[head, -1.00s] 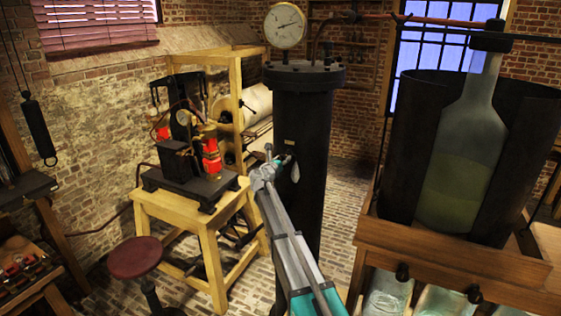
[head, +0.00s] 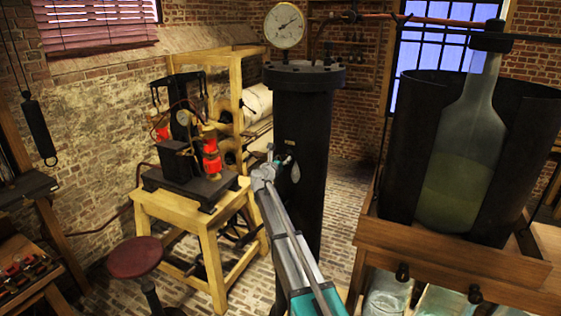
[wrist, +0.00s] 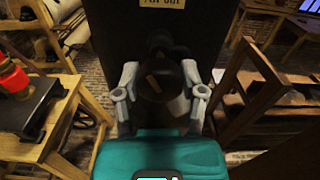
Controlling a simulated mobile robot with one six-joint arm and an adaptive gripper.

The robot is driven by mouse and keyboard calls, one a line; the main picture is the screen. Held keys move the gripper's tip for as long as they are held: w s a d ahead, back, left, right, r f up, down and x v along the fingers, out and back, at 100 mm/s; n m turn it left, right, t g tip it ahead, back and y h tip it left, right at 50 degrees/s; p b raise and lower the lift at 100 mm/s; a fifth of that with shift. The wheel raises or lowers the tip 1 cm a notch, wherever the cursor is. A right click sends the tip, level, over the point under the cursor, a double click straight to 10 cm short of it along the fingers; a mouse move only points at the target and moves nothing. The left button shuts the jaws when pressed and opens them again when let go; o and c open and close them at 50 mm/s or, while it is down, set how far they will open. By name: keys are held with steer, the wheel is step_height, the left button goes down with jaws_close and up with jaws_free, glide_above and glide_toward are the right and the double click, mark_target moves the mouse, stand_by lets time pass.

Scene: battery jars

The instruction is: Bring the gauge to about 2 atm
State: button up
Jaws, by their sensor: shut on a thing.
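The gauge (head: 284,25) is a round white dial on top of a tall black cylinder (head: 301,130). Its needle points up and to the right; the numbers are too small to read. My gripper (head: 274,160) is at the cylinder's front, about halfway up. In the wrist view my gripper (wrist: 162,88) has its two grey fingers on either side of a dark tap (wrist: 163,72) and is shut on it. A cream label (wrist: 163,3), cut by the top edge, seems to read "Air out" above the tap.
A wooden stand (head: 205,225) with a black and red apparatus is at left, with a red stool (head: 135,257) before it. A large glass bottle (head: 462,165) in a dark split shell stands on a wooden bench at right. Brick floor shows between.

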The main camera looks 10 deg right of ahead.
steer(key=m, duration=0.5)
steer(key=shift+a+m, duration=0.1)
steer(key=shift+m, duration=0.3)
steer(key=o, duration=1.3)
steer(key=shift+w, duration=0.1)
steer(key=shift+s, duration=0.2)
steer(key=v, duration=0.4)
steer(key=shift+s+a, duration=0.25)
steer(key=shift+s, duration=0.05)
